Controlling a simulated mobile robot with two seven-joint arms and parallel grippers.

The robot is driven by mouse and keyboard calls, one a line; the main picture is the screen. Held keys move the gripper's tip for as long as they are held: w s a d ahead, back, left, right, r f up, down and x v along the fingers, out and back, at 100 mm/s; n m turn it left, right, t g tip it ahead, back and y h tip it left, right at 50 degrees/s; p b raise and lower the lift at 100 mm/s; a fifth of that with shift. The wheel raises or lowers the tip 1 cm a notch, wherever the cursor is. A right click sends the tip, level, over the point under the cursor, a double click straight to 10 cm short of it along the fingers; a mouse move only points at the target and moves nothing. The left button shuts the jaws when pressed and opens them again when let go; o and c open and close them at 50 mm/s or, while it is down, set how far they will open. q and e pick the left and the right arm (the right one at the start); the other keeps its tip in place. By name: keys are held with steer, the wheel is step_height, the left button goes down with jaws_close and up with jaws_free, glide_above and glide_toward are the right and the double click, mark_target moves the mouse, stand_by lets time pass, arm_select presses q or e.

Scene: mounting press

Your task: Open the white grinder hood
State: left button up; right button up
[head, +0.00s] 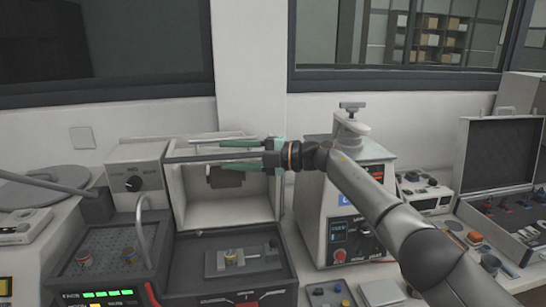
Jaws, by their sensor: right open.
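The white grinder hood (232,212) stands at the middle of the bench, behind a dark machine bed. Its hollow inside faces me, so it looks swung up or open; I cannot tell how far. A thin grey bar (190,159) runs across its upper front. My right gripper (222,155) comes in from the right and points left, in front of the hood's upper part. Its green fingers are apart, one above and one below the bar. I cannot tell whether they touch it. A dark shape shows inside the hood behind the fingers. My left gripper does not show.
A small clamp fixture (233,257) sits on the dark bed in front of the hood. A white press unit (318,215) stands close to its right, under my right arm. A dark tray machine (112,250) stands left. An open case (500,165) lies far right.

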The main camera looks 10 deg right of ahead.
steer(key=b+v, duration=0.2)
steer(key=v, duration=0.8)
steer(key=shift+c, duration=0.4)
